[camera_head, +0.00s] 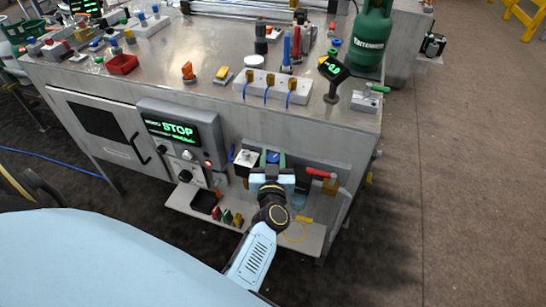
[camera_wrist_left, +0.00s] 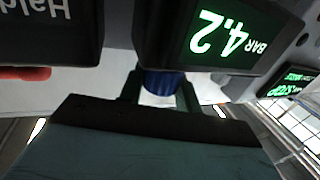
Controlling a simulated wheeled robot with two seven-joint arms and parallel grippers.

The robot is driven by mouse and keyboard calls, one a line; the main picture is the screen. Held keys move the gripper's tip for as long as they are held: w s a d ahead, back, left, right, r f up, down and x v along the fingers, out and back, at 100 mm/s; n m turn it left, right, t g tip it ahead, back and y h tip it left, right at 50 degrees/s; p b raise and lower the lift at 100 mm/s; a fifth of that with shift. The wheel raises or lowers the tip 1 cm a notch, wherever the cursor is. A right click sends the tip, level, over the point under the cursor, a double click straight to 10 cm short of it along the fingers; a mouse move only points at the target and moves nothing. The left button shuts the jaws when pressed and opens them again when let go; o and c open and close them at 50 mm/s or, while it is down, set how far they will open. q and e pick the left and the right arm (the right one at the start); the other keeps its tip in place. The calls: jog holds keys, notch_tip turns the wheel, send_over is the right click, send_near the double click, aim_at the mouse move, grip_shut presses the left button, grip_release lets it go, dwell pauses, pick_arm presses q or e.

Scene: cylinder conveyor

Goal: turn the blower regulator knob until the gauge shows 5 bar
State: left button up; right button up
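The blue regulator knob (camera_head: 272,157) is on the front of the machine, above the low shelf. In the left wrist view the blue knob (camera_wrist_left: 162,83) sits between the two dark fingers of my left gripper (camera_wrist_left: 162,92), which appear to touch it on both sides. In the head view my left gripper (camera_head: 272,162) reaches up to the knob from below. The black gauge (camera_wrist_left: 228,36) above the knob reads 4.2 BAR in green digits, shown upside down. My right gripper is not in view.
A low shelf (camera_head: 190,203) juts out below the knob. A red-handled valve (camera_head: 320,173) is close to the right of my gripper. A control panel (camera_head: 178,130) reading STOP is at left. The worktop (camera_head: 205,75) above carries many small parts and a green gas bottle (camera_head: 370,40).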

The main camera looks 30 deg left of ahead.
pick_arm(q)
jog(key=shift+c, duration=1)
